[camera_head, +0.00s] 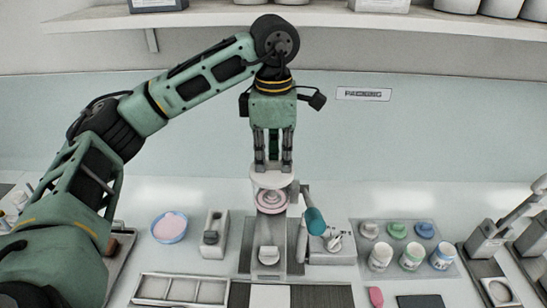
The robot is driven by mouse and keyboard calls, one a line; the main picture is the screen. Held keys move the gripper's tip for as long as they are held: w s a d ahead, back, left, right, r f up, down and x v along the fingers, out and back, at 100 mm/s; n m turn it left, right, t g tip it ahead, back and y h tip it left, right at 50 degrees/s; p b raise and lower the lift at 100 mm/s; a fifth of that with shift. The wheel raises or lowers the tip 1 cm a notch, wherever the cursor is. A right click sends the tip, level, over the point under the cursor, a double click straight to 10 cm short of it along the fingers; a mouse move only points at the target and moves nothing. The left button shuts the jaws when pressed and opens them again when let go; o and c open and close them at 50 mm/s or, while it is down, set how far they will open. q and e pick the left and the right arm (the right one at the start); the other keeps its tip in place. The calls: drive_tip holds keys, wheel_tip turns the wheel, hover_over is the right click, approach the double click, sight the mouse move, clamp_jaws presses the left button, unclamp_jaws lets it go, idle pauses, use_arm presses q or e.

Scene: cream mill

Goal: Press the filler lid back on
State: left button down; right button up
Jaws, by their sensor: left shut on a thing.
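My left gripper (273,168) points straight down at the middle of the counter, its fingers shut on the round white filler lid (258,179). The lid is roughly level, just above the filler (271,208). Pink cream shows in the filler's open round top, below the lid's front edge. Whether the lid's far side touches the rim cannot be told. The filler has a teal handle (316,222) on its right and a pale knob-like piece (269,255) at its front. My right gripper is not in view.
A blue bowl of pink cream (170,226) and a small grey block device (213,236) stand left of the filler. A tray with caps (397,230) and labelled jars (411,256) is at the right. Metal devices (486,240) stand far right. A shelf (200,18) runs above.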

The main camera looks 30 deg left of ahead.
use_arm(q)
drive_tip(key=shift+f, duration=0.15)
idle(0.8)
drive_tip(key=c, duration=1.8)
unclamp_jaws()
drive_tip(key=o, duration=0.5)
drive_tip(key=shift+c, duration=0.2)
drive_tip(key=shift+r+p, duration=1.45)
drive_tip(key=shift+r, duration=0.85)
